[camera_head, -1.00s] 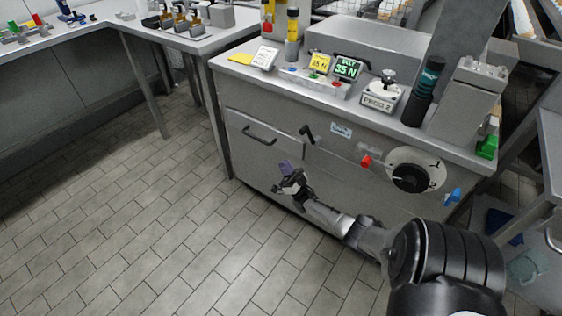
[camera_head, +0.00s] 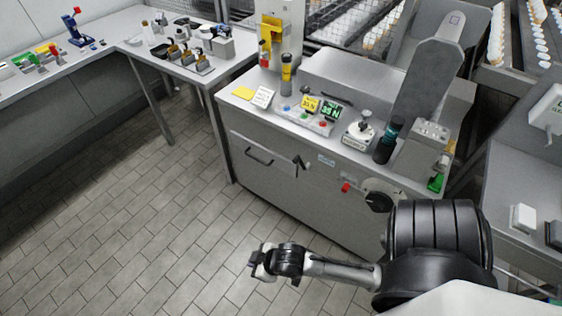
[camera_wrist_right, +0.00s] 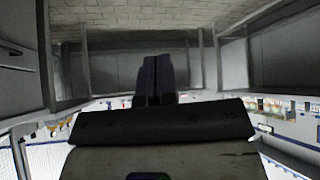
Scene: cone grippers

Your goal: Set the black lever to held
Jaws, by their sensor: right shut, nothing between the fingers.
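The black lever (camera_head: 300,163) is a small dark handle on the grey front panel of the cabinet, right of the drawer handle. It looks tilted, and I cannot read which setting it is at. A small pale label (camera_head: 326,160) is on the panel to its right. My right gripper (camera_head: 254,264) is in front of the cabinet, low in the picture and well apart from the lever. In the right wrist view its dark fingers (camera_wrist_right: 154,80) are together with nothing between them. The lever is not seen there. My left gripper is not in view.
A bar handle (camera_head: 258,156) is left of the lever. A red part (camera_head: 346,187) and a dial with a black knob (camera_head: 378,201) are to its right. The tiled floor at left is clear.

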